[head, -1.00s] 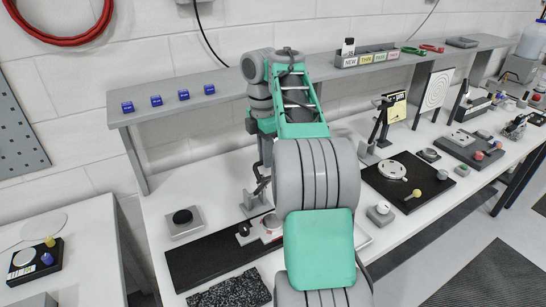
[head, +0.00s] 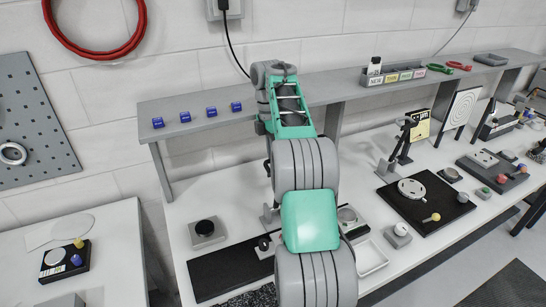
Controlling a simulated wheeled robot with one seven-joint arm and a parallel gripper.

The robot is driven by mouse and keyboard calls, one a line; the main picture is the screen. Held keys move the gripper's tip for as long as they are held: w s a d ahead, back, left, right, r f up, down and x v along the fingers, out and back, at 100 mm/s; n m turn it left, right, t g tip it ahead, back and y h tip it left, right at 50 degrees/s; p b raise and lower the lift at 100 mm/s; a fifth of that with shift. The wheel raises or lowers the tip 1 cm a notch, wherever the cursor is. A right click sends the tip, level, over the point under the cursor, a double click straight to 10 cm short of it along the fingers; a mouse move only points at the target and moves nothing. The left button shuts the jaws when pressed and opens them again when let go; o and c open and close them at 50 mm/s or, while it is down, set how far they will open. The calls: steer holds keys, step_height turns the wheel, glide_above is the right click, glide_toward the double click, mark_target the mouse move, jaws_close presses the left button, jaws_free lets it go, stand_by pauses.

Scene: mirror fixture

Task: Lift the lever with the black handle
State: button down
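In the head view a black-handled lever (head: 405,137) stands upright on a grey base at the right of my arm, beside a yellow card. Left of my arm, a small grey bracket (head: 268,217) shows on the bench; what it carries is mostly hidden behind my arm. I cannot tell whether it also belongs to a lever with a black handle. My gripper (head: 268,168) is almost wholly hidden behind my grey and green arm links; only a dark sliver shows at their left edge. Its fingertips, and whether it touches anything, cannot be seen.
A grey shelf (head: 205,127) with several blue cubes runs above the bench. A white tray (head: 371,257) and black board (head: 425,214) lie right. A separate table (head: 115,230) stands at left.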

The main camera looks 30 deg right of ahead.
steer(key=shift+d, duration=0.1)
steer(key=c, duration=1.8)
jaws_free()
steer(key=shift+c, duration=0.2)
steer(key=o, duration=0.3)
steer(key=shift+s+d, duration=0.1)
steer(key=shift+d, duration=0.2)
steer(key=shift+o, duration=0.4)
steer(key=shift+a, duration=0.3)
steer(key=shift+r, duration=0.5)
steer(key=s+a+r+b, duration=0.5)
steer(key=s+r, duration=0.7)
steer(key=shift+s+a, duration=0.2)
steer(key=shift+s, duration=0.15)
